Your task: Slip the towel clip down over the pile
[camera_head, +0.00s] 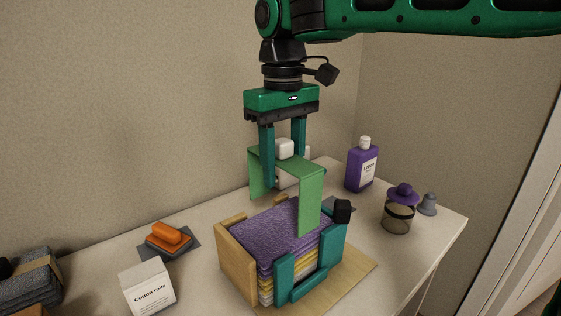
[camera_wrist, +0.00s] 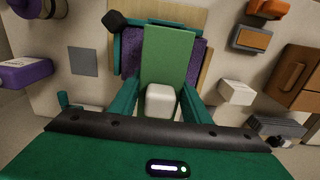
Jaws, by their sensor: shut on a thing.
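The towel clip (camera_head: 310,200) is a green inverted U with a white block-shaped knob (camera_head: 284,148) on top. My gripper (camera_head: 283,152) points down and is shut on this knob, which also shows between the fingers in the wrist view (camera_wrist: 161,101). The towel pile (camera_head: 285,228) has purple towels over yellow and white ones. It sits in a holder with a wooden side (camera_head: 236,262) and teal brackets (camera_head: 310,277). The clip's top is well above the pile. Its near leg's lower end overlaps the pile's upper front edge in the head view. The far leg's clearance is unclear.
A black block (camera_head: 342,211) tops the holder's right bracket. A cotton rolls box (camera_head: 147,287), an orange item (camera_head: 167,236) and grey towels (camera_head: 32,278) are left.

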